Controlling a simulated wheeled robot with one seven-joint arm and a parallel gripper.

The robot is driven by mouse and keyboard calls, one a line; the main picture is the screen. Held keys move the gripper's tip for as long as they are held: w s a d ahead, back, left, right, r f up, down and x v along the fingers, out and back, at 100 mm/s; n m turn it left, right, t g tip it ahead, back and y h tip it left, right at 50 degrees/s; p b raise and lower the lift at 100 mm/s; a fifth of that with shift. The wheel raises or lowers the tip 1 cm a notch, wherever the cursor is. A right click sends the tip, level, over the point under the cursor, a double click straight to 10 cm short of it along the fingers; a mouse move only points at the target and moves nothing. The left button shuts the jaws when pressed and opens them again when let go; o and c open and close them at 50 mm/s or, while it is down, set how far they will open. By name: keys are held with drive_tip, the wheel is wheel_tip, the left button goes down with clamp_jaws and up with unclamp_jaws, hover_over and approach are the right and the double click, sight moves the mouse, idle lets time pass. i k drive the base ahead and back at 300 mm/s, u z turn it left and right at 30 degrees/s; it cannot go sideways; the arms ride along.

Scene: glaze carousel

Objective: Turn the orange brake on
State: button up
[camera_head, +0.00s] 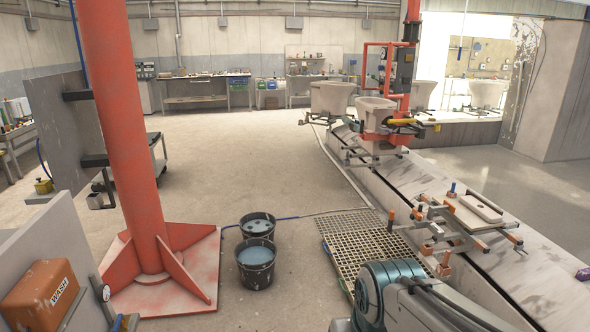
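I cannot single out the orange brake for certain. A small upright orange piece (391,219) stands at the near left of the carriage on the track. Other small orange-brown pieces (444,262) sit along the carriage's edges. The carriage (470,226) carries a pale lid-like ceramic piece (481,208). My arm's grey and teal links show at the bottom, in front of the track. My gripper is not in view, so whether it is open or shut does not show.
A slatted floor grating (352,225) lies left of the track (545,280). Two dark buckets (256,268) stand beside a thick red post (125,130). An orange WASH box (40,294) is at bottom left. Ceramic bowls (376,110) stand farther back. The middle floor is clear.

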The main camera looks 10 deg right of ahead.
sight(392, 215)
drive_tip(key=z, duration=0.45)
drive_tip(key=i, duration=1.1)
drive_tip(key=z, duration=1.2)
drive_tip(key=i, duration=1.9)
drive_tip(key=u, duration=0.9)
drive_tip(key=i, duration=0.6)
drive_tip(key=u, duration=0.5)
